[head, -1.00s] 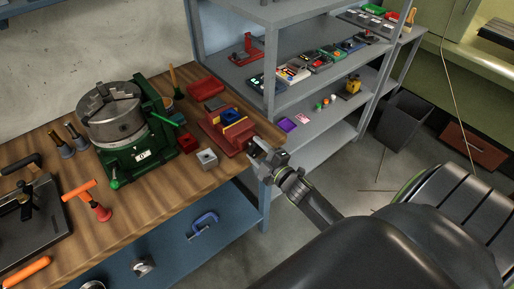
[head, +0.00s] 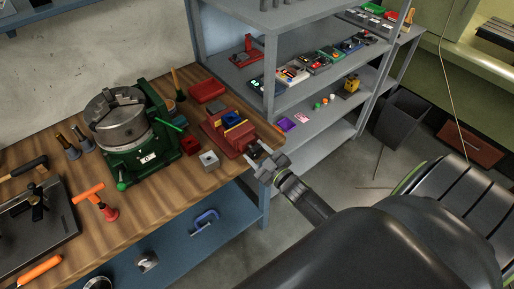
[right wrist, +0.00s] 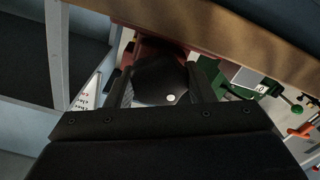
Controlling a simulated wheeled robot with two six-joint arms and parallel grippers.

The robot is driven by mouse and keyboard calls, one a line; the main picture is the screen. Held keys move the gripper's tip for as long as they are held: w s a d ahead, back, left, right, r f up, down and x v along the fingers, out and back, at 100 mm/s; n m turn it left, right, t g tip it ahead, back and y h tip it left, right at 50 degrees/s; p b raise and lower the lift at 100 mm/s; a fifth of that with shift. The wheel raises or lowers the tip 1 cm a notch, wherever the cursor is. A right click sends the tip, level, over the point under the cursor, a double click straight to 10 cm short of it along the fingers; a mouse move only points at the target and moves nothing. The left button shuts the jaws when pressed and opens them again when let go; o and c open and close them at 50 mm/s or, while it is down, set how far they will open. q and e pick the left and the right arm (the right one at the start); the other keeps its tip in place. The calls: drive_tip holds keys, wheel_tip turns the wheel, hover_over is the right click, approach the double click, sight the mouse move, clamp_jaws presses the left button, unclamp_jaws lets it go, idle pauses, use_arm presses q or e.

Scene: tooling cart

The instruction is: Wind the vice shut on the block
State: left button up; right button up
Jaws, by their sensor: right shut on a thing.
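The red vice (head: 216,130) stands at the right end of the wooden bench. A blue block (head: 232,118) sits between its jaws, beside a yellow strip; I cannot tell whether both jaws touch it. My right gripper (head: 258,154) is at the vice's outer end, just past the bench edge. In the right wrist view, the gripper (right wrist: 158,88) has its two fingers on either side of a dark handle part (right wrist: 155,75) with a white dot, and is shut on it. Part of the vice's red body (right wrist: 150,46) shows behind. My left gripper is not in view.
A green machine with a round metal chuck (head: 120,122) stands left of the vice. A grey block with a hole (head: 209,160), a small red box (head: 191,144) and a red tray (head: 207,90) lie near the vice. Grey shelving (head: 285,95) rises behind the bench end.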

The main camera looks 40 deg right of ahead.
drive_tip(key=shift+f, duration=0.1)
idle(0.4)
drive_tip(key=o, duration=1)
drive_tip(key=shift+c, duration=0.2)
drive_tip(key=s+d+b, duration=0.1)
drive_tip(key=s+b, duration=0.3)
drive_tip(key=s, duration=1.3)
drive_tip(key=shift+s+d, duration=0.2)
